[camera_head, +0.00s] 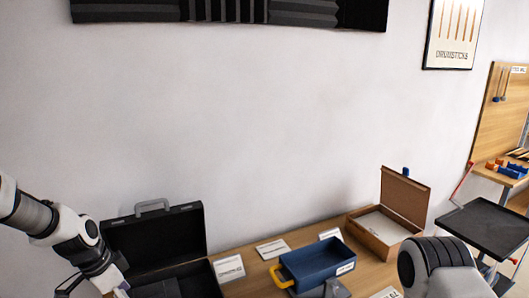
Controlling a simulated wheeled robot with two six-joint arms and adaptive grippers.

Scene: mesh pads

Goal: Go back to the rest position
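My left arm comes in from the left, and its wrist end points down at the lower left, in front of the open black case (150,235). Thin dark parts of my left gripper (68,284) show at the bottom edge; its fingertips are not clear. Of my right arm, only a white and black joint shows at the lower right, in front of the table; I do not make out its gripper. A blue tray (318,262) with a yellow handle sits on the wooden table (240,252), apart from both arms.
An open brown box (382,228) stands at the table's right. Several white label cards, one of them (272,249), lie at the back. A black tray stand (485,225) and a wooden pegboard bench (500,120) are farther right. The space above the table is clear.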

